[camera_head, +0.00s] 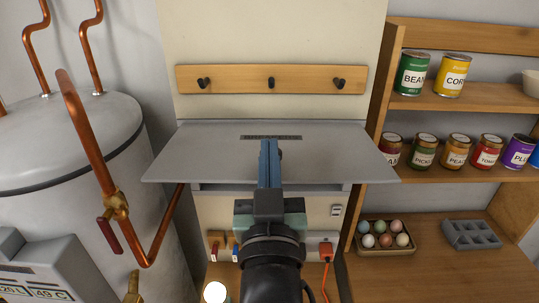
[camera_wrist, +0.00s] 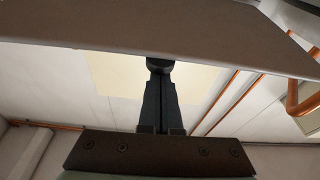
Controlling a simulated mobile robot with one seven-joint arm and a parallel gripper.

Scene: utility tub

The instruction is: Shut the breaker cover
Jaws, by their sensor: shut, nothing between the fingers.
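The breaker cover (camera_head: 215,155) is a flat grey panel with a dark slotted strip, standing out from the wall box like a raised flap. Its near edge is wider than its far edge in the head view. In the wrist view the panel (camera_wrist: 130,30) crosses the top of the picture. My gripper (camera_head: 268,146) is shut and empty, its blue fingers overlapping the middle of the cover in the head view. In the wrist view my fingertips (camera_wrist: 160,64) overlap the panel's edge. I cannot tell whether they touch it. The box under the cover is mostly hidden.
A hook rail (camera_head: 240,79) is on the wall above. A grey tank (camera_head: 60,150) and copper pipes (camera_head: 90,140) stand close on the left. Shelves with cans (camera_head: 412,73) are on the right, above an egg carton (camera_head: 368,243). An orange plug (camera_head: 326,250) sits low.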

